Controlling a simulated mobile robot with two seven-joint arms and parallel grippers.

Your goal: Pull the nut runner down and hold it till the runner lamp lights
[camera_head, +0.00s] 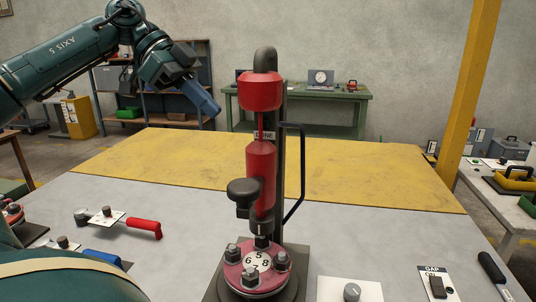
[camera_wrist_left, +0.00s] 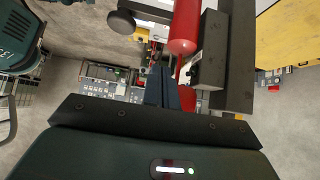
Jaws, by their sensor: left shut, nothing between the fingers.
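The red nut runner (camera_head: 261,165) hangs upright on a dark post (camera_head: 279,110) at the middle of the bench, below a red upper housing (camera_head: 260,91). A black knob (camera_head: 243,191) sticks out from its left side. Its lower end is above a red flange (camera_head: 243,277) with several nuts and a numbered face. A small plate reading "DONE" (camera_head: 265,135) is partly hidden; I cannot make out a lit lamp. My left gripper (camera_head: 214,108) is shut and empty, up and left of the runner. In the left wrist view, its fingertips (camera_wrist_left: 158,72) appear beside the red runner (camera_wrist_left: 186,28).
A red-handled clamp (camera_head: 142,225) and a blue-handled one (camera_head: 102,258) lie at left. A black bent bar (camera_head: 301,175) stands right of the post. The yellow mat (camera_head: 350,175) behind is clear.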

